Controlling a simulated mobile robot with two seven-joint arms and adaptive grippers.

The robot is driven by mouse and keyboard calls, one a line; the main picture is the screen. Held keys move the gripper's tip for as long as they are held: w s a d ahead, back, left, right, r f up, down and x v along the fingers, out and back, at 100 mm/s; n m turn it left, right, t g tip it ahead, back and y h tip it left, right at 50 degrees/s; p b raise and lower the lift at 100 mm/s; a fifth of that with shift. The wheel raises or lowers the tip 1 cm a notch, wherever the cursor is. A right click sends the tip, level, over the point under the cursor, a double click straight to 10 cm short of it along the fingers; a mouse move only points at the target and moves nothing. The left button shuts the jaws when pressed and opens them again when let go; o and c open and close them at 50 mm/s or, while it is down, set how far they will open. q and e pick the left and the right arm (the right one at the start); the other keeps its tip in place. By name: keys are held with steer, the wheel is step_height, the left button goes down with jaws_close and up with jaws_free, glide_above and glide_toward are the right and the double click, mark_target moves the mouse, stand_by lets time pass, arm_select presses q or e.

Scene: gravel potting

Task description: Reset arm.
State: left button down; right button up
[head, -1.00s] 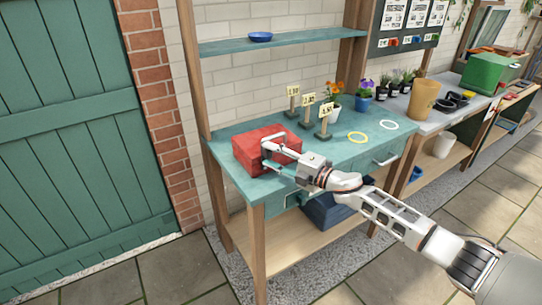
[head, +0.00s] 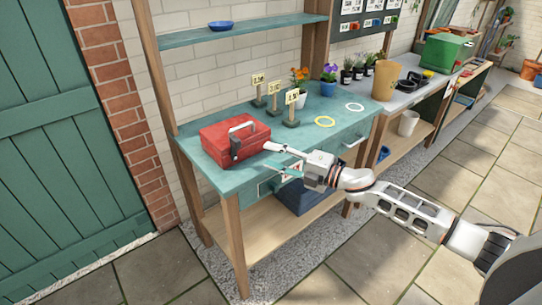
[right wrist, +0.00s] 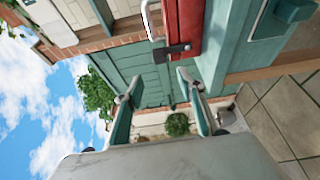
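My right gripper (head: 269,160) is open and empty, in front and to the right of the red case in the head view. In the right wrist view its two fingers (right wrist: 157,82) stand apart with nothing between them. The red case (head: 212,142) sits on the teal bench top near its left end, with its pale handle (head: 241,127) on top and a dark latch on its side. The case also shows at the top of the right wrist view (right wrist: 188,22), close beyond the fingers. My left gripper is not in view.
A blue bowl (head: 221,25) sits on the shelf above. A drawer handle (head: 356,142) sticks out at the front. The paving to the right is clear.

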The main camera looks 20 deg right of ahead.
steer(key=s+a+f+m+g+h, duration=0.2)
steer(key=s+f+m+h, duration=0.7)
steer(key=s+f+m, duration=1.3)
steer(key=s+a+f, duration=0.1)
steer(key=s+f, duration=0.4)
steer(key=s, duration=0.4)
steer(key=shift+f+g, duration=0.3)
